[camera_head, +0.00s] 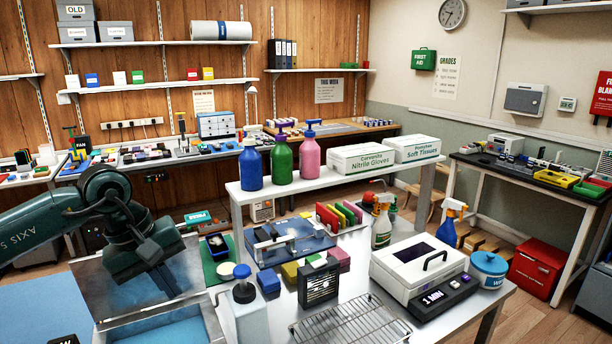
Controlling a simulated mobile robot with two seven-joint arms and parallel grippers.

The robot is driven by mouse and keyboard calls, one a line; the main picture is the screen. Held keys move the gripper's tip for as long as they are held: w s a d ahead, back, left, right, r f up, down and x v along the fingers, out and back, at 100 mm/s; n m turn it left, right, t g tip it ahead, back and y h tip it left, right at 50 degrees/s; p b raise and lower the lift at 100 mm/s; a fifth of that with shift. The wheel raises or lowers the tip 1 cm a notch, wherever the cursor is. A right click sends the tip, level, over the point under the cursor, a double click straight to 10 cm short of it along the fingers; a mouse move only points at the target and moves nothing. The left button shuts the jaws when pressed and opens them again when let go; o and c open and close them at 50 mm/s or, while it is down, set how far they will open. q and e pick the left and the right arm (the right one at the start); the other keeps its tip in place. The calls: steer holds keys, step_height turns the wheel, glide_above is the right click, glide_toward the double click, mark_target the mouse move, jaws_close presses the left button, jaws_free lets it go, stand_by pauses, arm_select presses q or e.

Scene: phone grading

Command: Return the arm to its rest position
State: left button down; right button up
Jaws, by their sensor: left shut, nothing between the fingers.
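My left arm comes in from the left, dark green. Its left gripper (168,288) points down over an open metal-walled bin (202,258) with a blue inside at the lower left. The fingers look dark and together, with nothing held. How far the fingertips are from the bin cannot be told. My right gripper does not show.
Blue, green and pink bottles (281,158) stand on a raised shelf behind. A blue surface (40,305) lies lower left.

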arm_select(q)
steer(key=s+d+f+n+h, duration=0.1)
steer(key=s+d+n+h, duration=0.3)
steer(key=d+n+h, duration=0.6)
steer(key=s+d+f+n+h, duration=0.2)
steer(key=s+d+n+h, duration=0.3)
steer(key=d, duration=0.9)
steer(key=w+a+f+n+t+y, duration=0.1)
steer(key=a+f+n+t+y, duration=0.45)
steer(key=n, duration=1.05)
steer(key=w+a+f+n+t+y, duration=0.1)
steer(key=a+f+n+t+y, duration=0.2)
steer(key=f+n+t, duration=0.95)
steer(key=s+a+f+n+g+y, duration=0.3)
steer(key=s+a+f+n+g, duration=0.1)
steer(key=n, duration=0.5)
steer(key=s+a+f+n+g+y, duration=0.4)
steer(key=s+f+n, duration=0.4)
steer(key=s+n, duration=0.2)
steer(key=shift+s+a+f+g, duration=0.2)
steer(key=shift+s+g, duration=0.2)
steer(key=shift+g, duration=0.5)
